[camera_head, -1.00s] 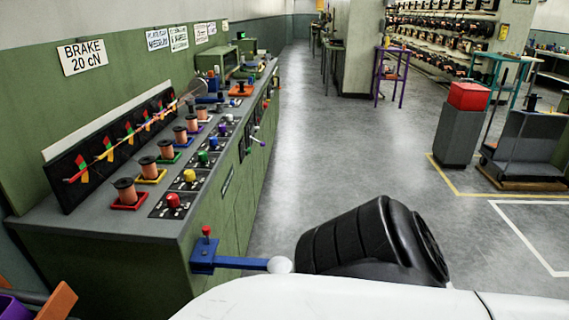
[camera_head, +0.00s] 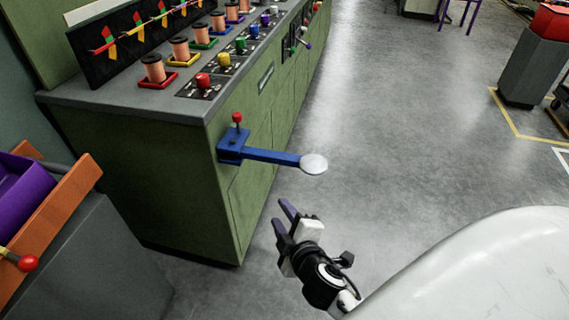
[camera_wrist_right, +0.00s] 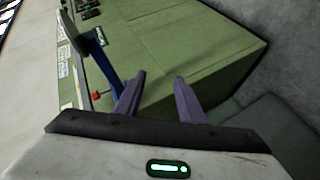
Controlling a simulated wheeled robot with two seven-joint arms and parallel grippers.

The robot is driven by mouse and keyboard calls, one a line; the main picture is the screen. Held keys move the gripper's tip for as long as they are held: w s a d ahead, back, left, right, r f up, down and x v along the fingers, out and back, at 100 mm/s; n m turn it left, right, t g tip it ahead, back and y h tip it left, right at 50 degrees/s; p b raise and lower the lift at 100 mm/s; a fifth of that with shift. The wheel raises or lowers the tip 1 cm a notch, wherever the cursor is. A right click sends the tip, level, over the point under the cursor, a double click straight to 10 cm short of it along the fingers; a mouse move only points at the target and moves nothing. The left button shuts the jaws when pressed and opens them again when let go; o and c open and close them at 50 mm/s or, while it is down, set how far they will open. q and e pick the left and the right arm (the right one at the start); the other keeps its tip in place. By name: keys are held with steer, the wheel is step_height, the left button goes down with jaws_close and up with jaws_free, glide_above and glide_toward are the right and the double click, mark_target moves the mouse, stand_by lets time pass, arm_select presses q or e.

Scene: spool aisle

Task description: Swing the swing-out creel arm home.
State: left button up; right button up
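The swing-out creel arm (camera_head: 270,156) is a blue bar on a blue bracket at the near end of the green bench. It sticks out to the right over the aisle and ends in a pale round disc (camera_head: 314,164). A red knob (camera_head: 237,117) stands on the bracket. The blue bar (camera_wrist_right: 103,68) and red knob (camera_wrist_right: 97,96) also show in the right wrist view, left of the fingers. My right gripper (camera_head: 284,212) is below the bar in the head view, apart from it. Its two purple fingers (camera_wrist_right: 160,78) are spread and empty. My left gripper is out of view.
The green bench (camera_head: 235,195) fills the left, with spools and coloured knobs on top. A grey stand (camera_head: 85,265) with a purple bin and orange panels is at the lower left. A grey pedestal (camera_head: 530,70) stands at the right. The aisle floor between is clear.

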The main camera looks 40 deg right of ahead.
mark_target(282, 163)
steer(key=w+d+r+n+t+h+b, duration=0.1)
steer(key=w+r, duration=0.1)
steer(key=w+d+r+n+t+h+b, duration=0.1)
steer(key=w+d+r+h, duration=0.1)
steer(key=w+d+r+n+t+h+b, duration=0.1)
steer(key=d+r+b, duration=0.1)
steer(key=shift+w+r, duration=0.2)
steer(key=shift+w, duration=0.2)
steer(key=x, duration=1)
steer(key=shift+s+r, duration=0.1)
steer(key=shift+r, duration=0.05)
jaws_close()
